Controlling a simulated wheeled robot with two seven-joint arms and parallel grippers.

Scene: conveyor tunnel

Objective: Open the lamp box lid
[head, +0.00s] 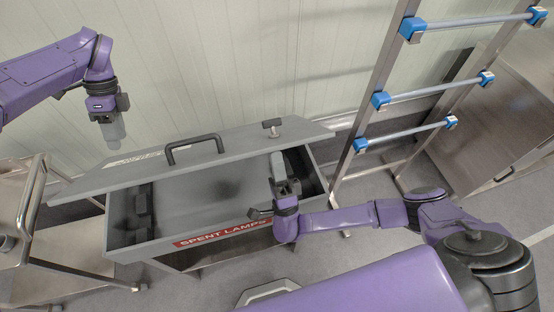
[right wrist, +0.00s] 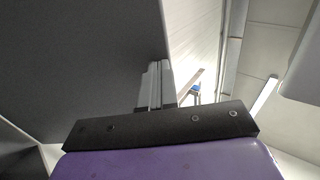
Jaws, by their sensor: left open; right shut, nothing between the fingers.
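The grey lamp box (head: 150,245) stands on a stand in the middle of the head view, with a red "SPENT LAMPS" label (head: 222,234). Its lid (head: 240,146) is raised part way and tilted, leaving the front open. The lid carries a black bar handle (head: 194,147) and a small T-shaped latch (head: 271,127). My right gripper (head: 278,163) is shut and empty, pointing up at the lid's front edge; contact is unclear. In the right wrist view its fingers (right wrist: 154,85) are beside a large grey panel (right wrist: 75,60), likely the lid. My left gripper (head: 113,136) is open and empty, above the lid's left end.
A steel cart (head: 30,215) stands left of the box. A steel rack with blue-jointed rails (head: 415,92) stands close on the right, with a steel cabinet (head: 495,120) behind it. A pale panelled wall (head: 220,60) is behind the box.

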